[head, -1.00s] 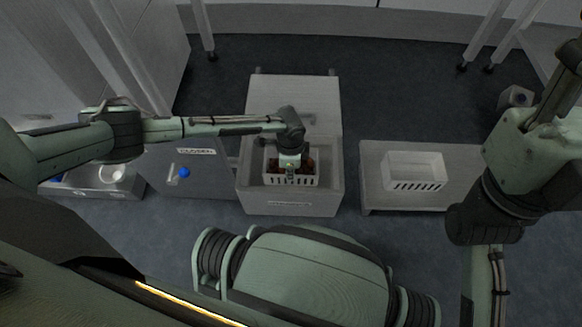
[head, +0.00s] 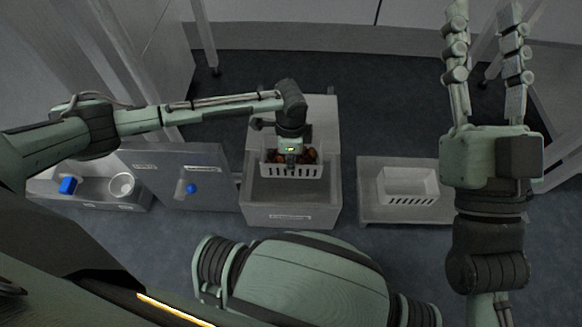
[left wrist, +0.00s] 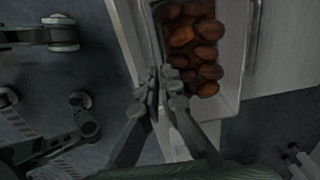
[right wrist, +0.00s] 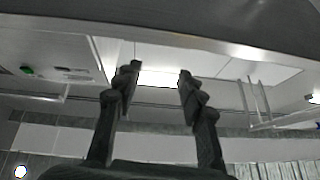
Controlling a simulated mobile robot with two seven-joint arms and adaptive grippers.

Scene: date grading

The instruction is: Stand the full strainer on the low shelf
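The full strainer (head: 291,171) is a white slotted basket heaped with brown dates (head: 307,156); it also shows in the left wrist view (left wrist: 233,95). My left gripper (head: 291,163) is shut on its near wall, and its fingers are close together in the left wrist view (left wrist: 162,82). The strainer looks level and held above the open grey bin (head: 249,206); the gap below it is hard to judge. The low shelf (head: 385,215) stands to the right and carries an empty white slotted basket (head: 407,199). My right gripper (head: 483,12) is raised, open and empty.
A grey panel with a blue knob (head: 192,188) stands left of the bin. Farther left, a low grey unit holds a blue block (head: 67,185) and a white cup (head: 121,184). Bare floor separates bin and shelf. My right arm stands over the shelf's right part in the view.

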